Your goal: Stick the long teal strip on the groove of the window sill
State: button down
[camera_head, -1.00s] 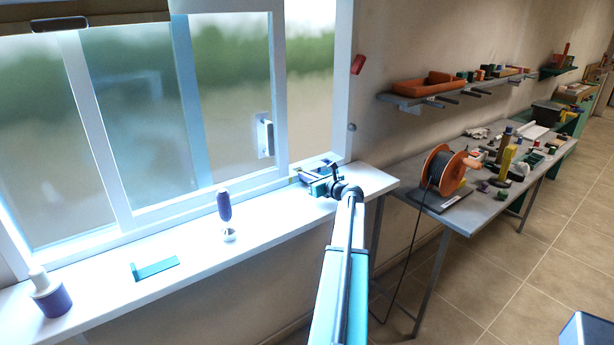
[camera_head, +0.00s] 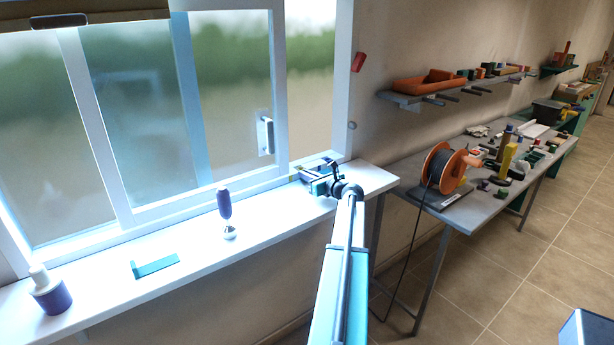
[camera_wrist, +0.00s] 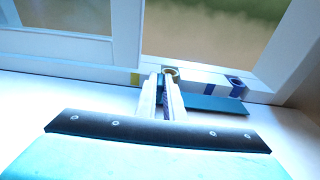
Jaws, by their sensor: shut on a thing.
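My gripper (camera_wrist: 164,78) is at the right part of the white window sill (camera_head: 258,228), close to the window frame. In the wrist view its two pale fingers are close together and shut on a flat dark teal strip (camera_wrist: 214,103), which sticks out to their right beside the frame's base. Yellow (camera_wrist: 135,79) and blue (camera_wrist: 209,88) marks show along the frame's base. I cannot tell whether the strip touches the groove. In the head view my gripper (camera_head: 316,180) is small and the strip is hard to make out.
A teal L-shaped piece (camera_head: 156,266), a purple-handled tool (camera_head: 225,207) and a white-and-purple bottle (camera_head: 50,294) are on the sill to the left. A cluttered table (camera_head: 466,208) stands right.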

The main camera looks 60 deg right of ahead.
jog(key=c, duration=1.8)
grip_release()
jog(key=shift+s+a, duration=0.1)
jog(key=b+v, duration=0.2)
jog(key=v, duration=1.1)
jog(key=shift+s+a, duration=0.1)
jog(key=shift+s, duration=0.15)
